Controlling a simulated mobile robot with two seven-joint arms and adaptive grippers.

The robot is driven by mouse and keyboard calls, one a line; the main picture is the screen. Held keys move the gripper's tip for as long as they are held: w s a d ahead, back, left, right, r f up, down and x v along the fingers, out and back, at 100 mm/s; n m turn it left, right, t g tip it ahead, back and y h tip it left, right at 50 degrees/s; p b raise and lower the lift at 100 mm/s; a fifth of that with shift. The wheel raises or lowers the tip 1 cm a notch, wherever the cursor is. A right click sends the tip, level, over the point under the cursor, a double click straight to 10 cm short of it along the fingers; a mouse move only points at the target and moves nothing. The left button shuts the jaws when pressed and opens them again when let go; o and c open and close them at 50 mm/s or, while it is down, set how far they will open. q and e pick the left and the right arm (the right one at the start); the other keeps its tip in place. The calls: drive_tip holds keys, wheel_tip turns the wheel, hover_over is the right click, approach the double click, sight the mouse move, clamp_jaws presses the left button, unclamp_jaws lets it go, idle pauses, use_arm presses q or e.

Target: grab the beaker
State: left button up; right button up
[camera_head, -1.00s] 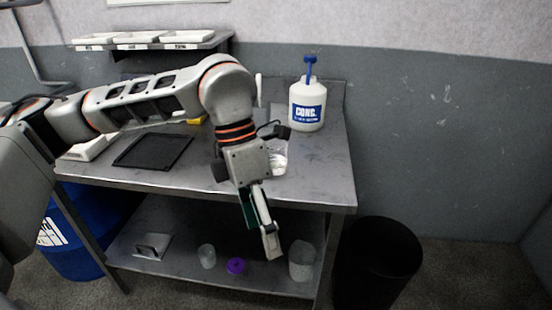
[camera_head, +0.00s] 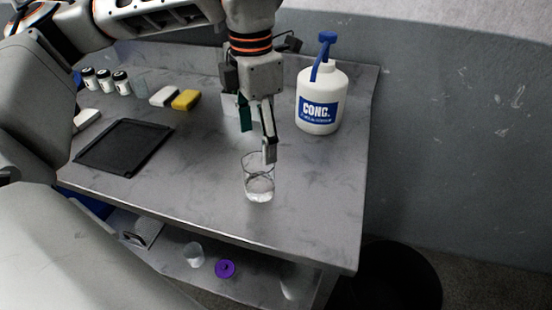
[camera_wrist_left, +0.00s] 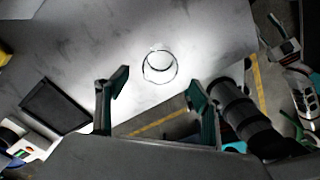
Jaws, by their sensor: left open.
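The beaker (camera_head: 258,184) is a clear glass vessel with a little clear content, standing upright on the grey metal table (camera_head: 215,205) near its front edge. It also shows in the left wrist view (camera_wrist_left: 158,68), just beyond the gap between the fingers. My left gripper (camera_head: 257,134) is open, pointing down above the table. One fingertip overlaps the beaker's rim in the head view; I cannot tell whether it touches. The fingers also show in the left wrist view (camera_wrist_left: 157,84), apart and with nothing between them.
A white bottle (camera_head: 321,98) with a blue pump stands right of the gripper. A black tray (camera_head: 125,146), a yellow block (camera_head: 186,99), a white block (camera_head: 163,96) and small jars (camera_head: 105,80) are to the left. A black bin (camera_head: 400,278) stands on the floor.

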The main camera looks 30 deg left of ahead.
sight(258, 165)
use_arm(q)
wheel_tip(258, 165, down, 8)
drive_tip(key=shift+r+b, duration=0.1)
drive_tip(key=shift+b, duration=0.25)
use_arm(e)
drive_tip(key=shift+s+f, duration=0.3)
drive_tip(key=shift+f, duration=0.2)
use_arm(q)
drive_tip(key=c, duration=1.3)
